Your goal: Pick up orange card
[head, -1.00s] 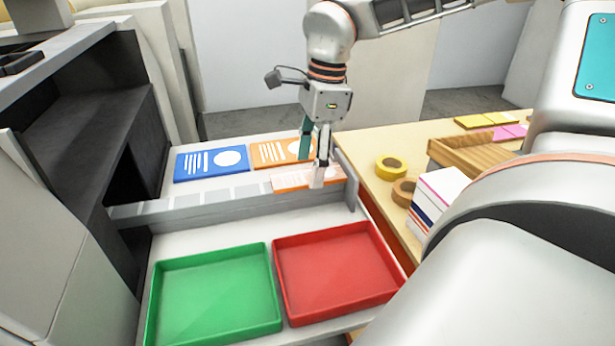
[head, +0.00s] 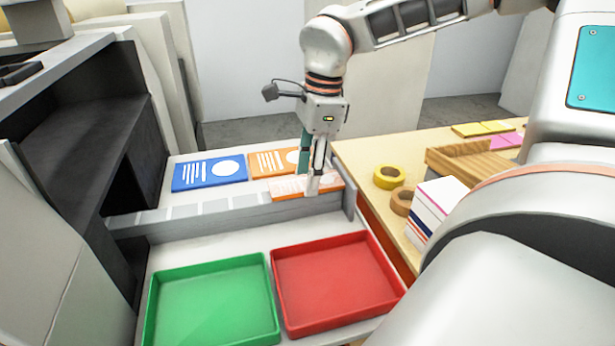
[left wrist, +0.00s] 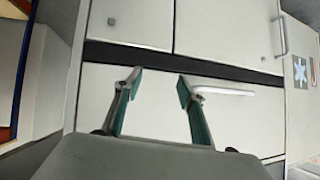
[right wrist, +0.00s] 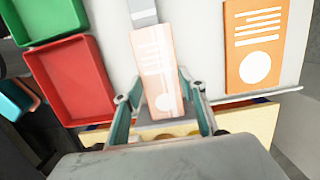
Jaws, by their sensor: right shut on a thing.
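In the right wrist view the pale orange card (right wrist: 157,62) reaches out from between the fingers (right wrist: 160,100). A second, deeper orange card (head: 266,162) with white stripes and a disc lies behind it, partly hidden by the gripper. My left gripper (left wrist: 160,82) is open and empty, facing light cabinet fronts.
A blue card (head: 209,172) lies left of the orange ones. In front of the grey divider (head: 190,217) are a green tray (head: 210,300) and a red tray (head: 335,280), both empty.

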